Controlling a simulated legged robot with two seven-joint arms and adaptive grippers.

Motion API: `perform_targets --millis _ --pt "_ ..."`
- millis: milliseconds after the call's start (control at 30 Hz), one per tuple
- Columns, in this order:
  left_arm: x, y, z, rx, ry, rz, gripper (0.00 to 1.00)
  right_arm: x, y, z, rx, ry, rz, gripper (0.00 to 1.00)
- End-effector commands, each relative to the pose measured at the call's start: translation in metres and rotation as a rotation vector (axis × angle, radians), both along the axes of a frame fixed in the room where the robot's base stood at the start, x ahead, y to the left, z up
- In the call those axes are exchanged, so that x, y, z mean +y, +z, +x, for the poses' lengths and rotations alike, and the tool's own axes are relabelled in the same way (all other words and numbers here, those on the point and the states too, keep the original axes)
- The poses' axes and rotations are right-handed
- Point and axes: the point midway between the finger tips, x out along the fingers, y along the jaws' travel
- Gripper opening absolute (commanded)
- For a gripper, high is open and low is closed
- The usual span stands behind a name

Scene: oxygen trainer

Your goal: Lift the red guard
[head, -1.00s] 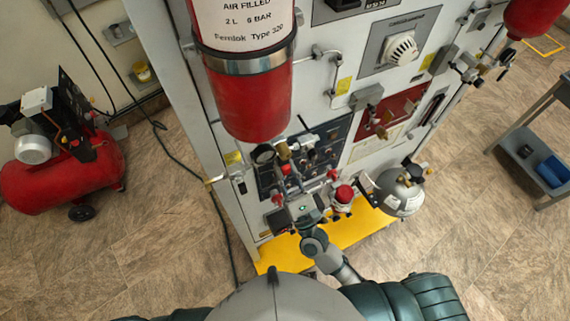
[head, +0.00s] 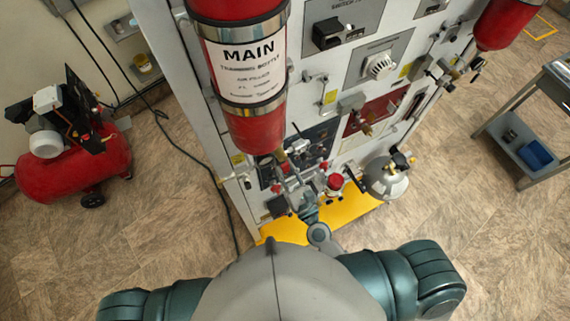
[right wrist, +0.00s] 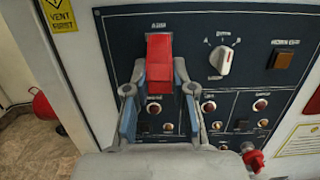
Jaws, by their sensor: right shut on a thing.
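The red guard (right wrist: 160,62) is a small red cover on the dark control panel, under a white label, in the right wrist view. My right gripper (right wrist: 161,88) has its two blue-grey fingers on either side of the guard's lower part and is shut on it. My left gripper is out of view.
The red MAIN bottle (head: 245,75) hangs just above my right gripper. A white rotary knob (right wrist: 222,60) and a dark square button (right wrist: 284,55) sit right of the guard.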

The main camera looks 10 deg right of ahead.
Motion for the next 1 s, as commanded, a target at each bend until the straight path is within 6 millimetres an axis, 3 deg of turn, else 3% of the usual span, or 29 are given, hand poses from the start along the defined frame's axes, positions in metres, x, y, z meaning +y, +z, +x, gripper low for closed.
perform_targets --millis 433,467,533,867,1000 --pt "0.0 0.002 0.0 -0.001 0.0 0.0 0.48 0.0 0.002 0.0 0.004 0.0 -0.001 0.0" --pt "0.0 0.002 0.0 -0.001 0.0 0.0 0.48 0.0 0.002 0.0 0.004 0.0 -0.001 0.31" --pt "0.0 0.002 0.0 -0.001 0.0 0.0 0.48 0.0 0.002 0.0 0.005 0.0 -0.002 0.48" --pt "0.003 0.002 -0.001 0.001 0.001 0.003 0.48 0.0 0.001 -0.001 0.006 0.001 -0.003 0.48" --pt "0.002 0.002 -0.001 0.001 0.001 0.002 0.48 -0.003 -0.001 -0.012 0.005 0.002 -0.006 0.48"
